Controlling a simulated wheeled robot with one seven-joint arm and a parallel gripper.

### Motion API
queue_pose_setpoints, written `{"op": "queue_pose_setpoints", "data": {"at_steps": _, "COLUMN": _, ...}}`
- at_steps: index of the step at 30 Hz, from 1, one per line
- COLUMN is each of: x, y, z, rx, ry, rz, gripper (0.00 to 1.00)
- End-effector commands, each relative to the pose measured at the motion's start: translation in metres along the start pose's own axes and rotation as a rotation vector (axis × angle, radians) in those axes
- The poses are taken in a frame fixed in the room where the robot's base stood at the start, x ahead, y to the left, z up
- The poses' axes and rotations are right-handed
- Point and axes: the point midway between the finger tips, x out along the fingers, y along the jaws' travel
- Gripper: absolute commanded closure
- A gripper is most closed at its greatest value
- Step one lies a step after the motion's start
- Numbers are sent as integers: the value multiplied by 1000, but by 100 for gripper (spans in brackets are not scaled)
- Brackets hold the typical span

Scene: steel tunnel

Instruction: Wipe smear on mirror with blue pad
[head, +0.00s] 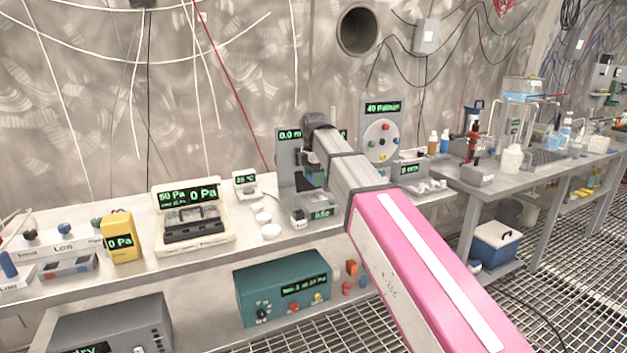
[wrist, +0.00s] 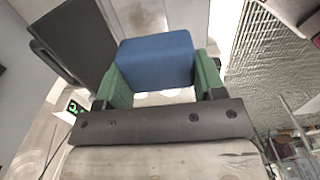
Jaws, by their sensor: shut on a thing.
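The blue pad (wrist: 155,60) is held between the green fingers of my gripper (wrist: 160,78) in the wrist view. The gripper is shut on it. In the head view my gripper (head: 311,178) is above the bench, in front of a grey upright panel (head: 288,150) with a green display. The pad cannot be made out clearly there, and my arm covers part of the panel. I cannot pick out the mirror or its smear with certainty. A dark flat plate (wrist: 75,40) stands left of the pad in the wrist view.
On the bench (head: 75,285) left of my gripper are small white dishes (head: 270,231), an open cream case (head: 193,215) and a yellow meter (head: 120,238). A panel with a round dial (head: 381,140) stands right of the gripper. A teal box (head: 283,287) sits below the bench top.

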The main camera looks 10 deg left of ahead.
Motion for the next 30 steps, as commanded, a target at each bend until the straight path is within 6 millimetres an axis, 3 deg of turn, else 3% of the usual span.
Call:
{"op": "queue_pose_setpoints", "data": {"at_steps": 7, "x": -4, "y": 0, "z": 0, "rx": 0, "ry": 0, "rz": 1, "gripper": 56}}
{"op": "queue_pose_setpoints", "data": {"at_steps": 18, "x": -30, "y": 0, "z": 0, "rx": 0, "ry": 0, "rz": 1, "gripper": 56}}
{"op": "queue_pose_setpoints", "data": {"at_steps": 30, "x": -30, "y": 0, "z": 0, "rx": 0, "ry": 0, "rz": 0, "gripper": 56}}
